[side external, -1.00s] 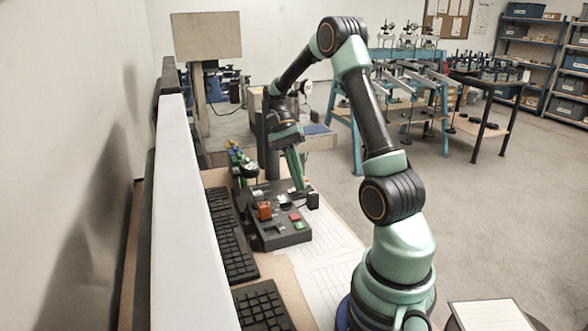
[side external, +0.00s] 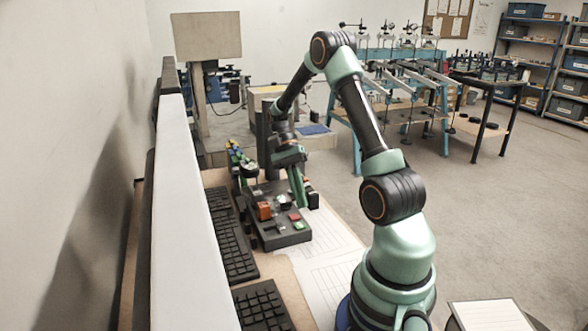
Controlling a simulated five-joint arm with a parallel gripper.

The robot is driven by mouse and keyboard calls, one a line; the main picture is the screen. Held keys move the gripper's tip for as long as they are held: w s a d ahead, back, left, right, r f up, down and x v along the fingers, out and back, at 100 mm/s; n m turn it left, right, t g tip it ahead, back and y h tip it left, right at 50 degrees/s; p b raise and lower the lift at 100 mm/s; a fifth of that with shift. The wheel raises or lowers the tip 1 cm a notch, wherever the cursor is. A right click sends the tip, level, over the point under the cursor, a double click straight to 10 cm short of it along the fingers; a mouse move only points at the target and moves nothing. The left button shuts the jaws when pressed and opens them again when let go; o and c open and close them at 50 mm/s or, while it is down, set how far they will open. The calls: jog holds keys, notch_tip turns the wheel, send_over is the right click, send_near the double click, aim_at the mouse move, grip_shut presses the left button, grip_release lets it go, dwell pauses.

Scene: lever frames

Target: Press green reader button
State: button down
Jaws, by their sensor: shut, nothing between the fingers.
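The reader is a black box (side external: 268,237) on the bench, left of my arm. A small green button (side external: 299,226) shows on its top near the right front corner, with a red button (side external: 295,217) just behind it. An orange block-like part (side external: 264,211) stands up from the box's left side. My gripper (side external: 301,204) is shut and empty, with its green fingers pointing down over the back right part of the box, behind both buttons. I cannot tell whether the fingertips touch the box; they appear apart from the green button.
Black keyboards (side external: 262,308) lie in front and to the left of the reader, beside a long white panel (side external: 185,230). Small coloured parts (side external: 238,158) stand behind the reader. Lined white sheets (side external: 330,250) lie flat to its right.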

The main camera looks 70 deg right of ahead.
aim_at(300, 223)
jog(key=shift+f, duration=2)
jog(key=shift+f, duration=0.15)
dwell(0.4)
jog(key=shift+f, duration=0.25)
jog(key=shift+f, duration=0.35)
dwell(0.7)
dwell(0.3)
jog(key=shift+r, duration=0.8)
jog(key=shift+r, duration=2.5)
